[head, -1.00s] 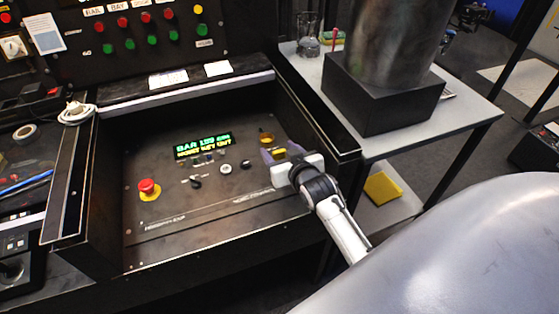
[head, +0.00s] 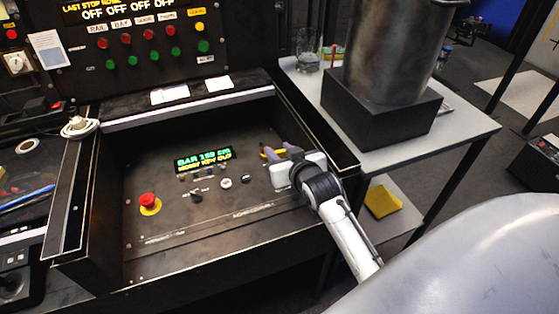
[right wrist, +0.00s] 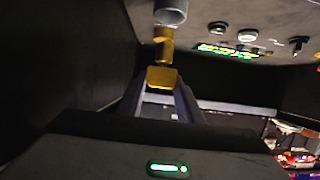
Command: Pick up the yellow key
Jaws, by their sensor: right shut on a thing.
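The yellow key (right wrist: 162,78) shows in the right wrist view between my right gripper's fingers. Its narrower yellow shaft runs up to a grey round fitting (right wrist: 170,12); I cannot tell whether it is still seated there. In the head view, a small yellow part of it (head: 265,154) shows by the fingertips, mostly covered by the fingers. My right gripper (head: 272,151) is shut on the key at the right side of the sloped control panel (head: 225,215). My left gripper is not in view.
The panel has a red button (head: 148,200), a green-lit display (head: 203,160) and small knobs. Its raised right wall (head: 315,130) stands close to my right gripper. A metal cylinder on a black block (head: 385,110) stands on the side table.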

